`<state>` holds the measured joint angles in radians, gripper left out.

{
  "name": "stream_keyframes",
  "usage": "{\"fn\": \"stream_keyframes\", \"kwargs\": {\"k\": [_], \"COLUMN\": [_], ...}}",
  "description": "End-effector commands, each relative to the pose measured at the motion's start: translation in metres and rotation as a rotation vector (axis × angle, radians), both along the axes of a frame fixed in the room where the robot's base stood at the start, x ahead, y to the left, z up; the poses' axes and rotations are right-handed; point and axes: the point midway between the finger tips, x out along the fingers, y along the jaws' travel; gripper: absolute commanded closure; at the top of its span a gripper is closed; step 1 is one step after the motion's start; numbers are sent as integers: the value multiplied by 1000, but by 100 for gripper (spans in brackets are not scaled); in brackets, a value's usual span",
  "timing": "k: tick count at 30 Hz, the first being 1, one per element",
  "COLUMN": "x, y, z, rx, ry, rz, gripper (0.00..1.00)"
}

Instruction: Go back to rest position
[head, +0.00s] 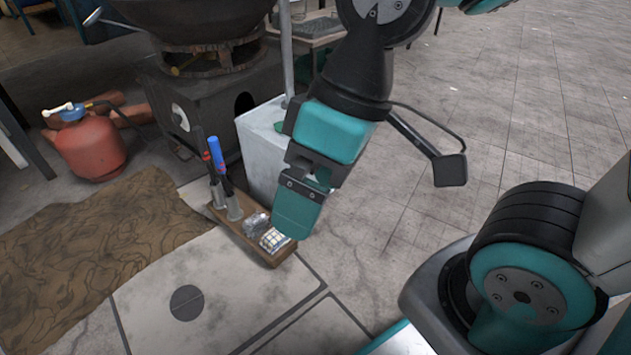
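My gripper (297,212), teal and dark grey, points downward near the middle of the head view. It appears just above or in front of the right end of a wooden rack (236,228) on the floor. I see it from the side, so the gap between its fingers is hidden. No held object shows. My arm comes down to it from the top of the view.
The rack holds tools with blue (216,150) and red handles and small shiny items. Behind stand a white box (262,150) and a stove with a wok (195,18). A red gas cylinder (92,148) and brown mat (85,250) are left. Right floor is open.

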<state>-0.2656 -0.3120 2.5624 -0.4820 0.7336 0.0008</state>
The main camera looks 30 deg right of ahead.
Motion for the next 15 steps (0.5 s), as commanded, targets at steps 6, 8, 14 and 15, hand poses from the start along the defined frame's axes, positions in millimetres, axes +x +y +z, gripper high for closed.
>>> {"fn": "stream_keyframes", "kwargs": {"k": [6,8,14,15], "x": [1,1,1,1], "y": [0,0,0,0], "z": [6,14,69,84], "rx": [0,0,0,0], "ry": [-1,-2,-2,-2], "rz": [0,-1,-2,-2], "gripper": [0,0,0,0]}}
